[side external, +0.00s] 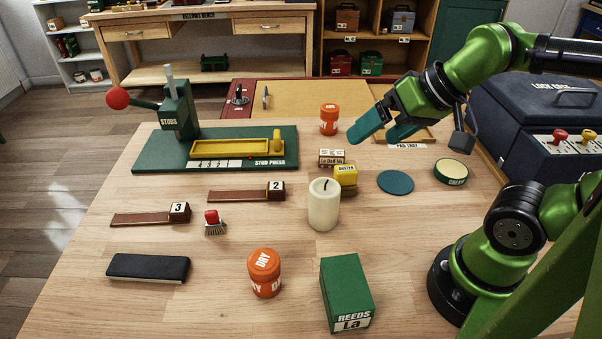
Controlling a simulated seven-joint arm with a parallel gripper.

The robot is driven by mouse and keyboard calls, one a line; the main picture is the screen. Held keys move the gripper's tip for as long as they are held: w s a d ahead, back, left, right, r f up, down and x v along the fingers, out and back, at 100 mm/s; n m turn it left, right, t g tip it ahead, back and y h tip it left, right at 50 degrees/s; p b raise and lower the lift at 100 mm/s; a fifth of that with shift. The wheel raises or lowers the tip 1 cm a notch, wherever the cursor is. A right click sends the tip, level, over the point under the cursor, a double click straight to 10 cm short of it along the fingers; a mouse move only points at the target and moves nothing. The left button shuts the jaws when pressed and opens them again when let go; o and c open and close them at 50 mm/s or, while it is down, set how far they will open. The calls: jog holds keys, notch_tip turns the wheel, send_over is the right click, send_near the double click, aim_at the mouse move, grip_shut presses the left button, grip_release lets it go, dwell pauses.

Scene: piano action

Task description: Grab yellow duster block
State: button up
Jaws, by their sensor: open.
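The yellow duster block (345,174) is a small yellow block with a "DUSTER" label and a brownish underside. It sits on the wooden table near the middle, partly hidden by the candle in front of it. My gripper (375,128) has teal fingers and is open and empty. It hangs above the table, up and to the right of the duster block in the picture, apart from it.
A cream candle (323,205) stands right in front of the duster. A small labelled block (332,157) is just behind it. An orange jar (329,119), teal disc (395,182) and round tin (450,172) are nearby. The green stud press (150,158) stands left.

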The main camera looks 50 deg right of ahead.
jog(key=m+g+h, duration=0.2)
jog(key=m+g, duration=0.2)
jog(key=g, duration=0.3)
send_over(345, 179)
jog(key=w+d, duration=0.2)
notch_tip(345, 179, down, 7)
jog(key=f, duration=1.1)
jog(key=s+f, duration=0.1)
jog(key=f, duration=0.4)
jog(key=shift+a+f, duration=0.15)
jog(key=shift+f, duration=0.25)
jog(key=c, duration=1.2)
